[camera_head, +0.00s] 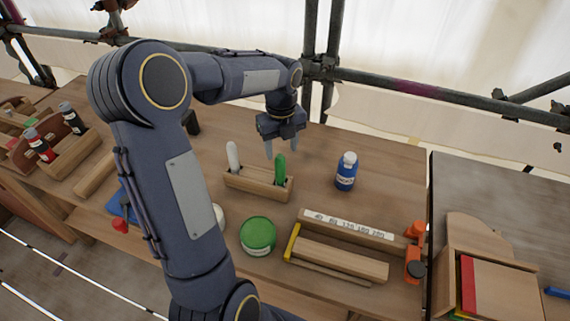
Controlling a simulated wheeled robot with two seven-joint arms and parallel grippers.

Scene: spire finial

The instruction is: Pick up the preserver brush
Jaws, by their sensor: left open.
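A small wooden holder (245,184) stands on the workbench (385,195) with two upright handles in it. One is a white handle (233,157) at its left end, the other a green handle (280,169) at its right end. Their lower ends are hidden in the holder, and I cannot read which one is the preserver brush. My left gripper (283,147) is open and empty, pointing down just above and behind the green handle, with no clear contact. My right gripper is not in view.
A green tin (258,235) stands in front of the holder and a blue bottle (346,171) to its right. Wooden blocks (340,257) and an orange tool (414,262) lie front right. Bottles in a rack (70,150) stand far left. Scaffold poles (440,93) run behind the bench.

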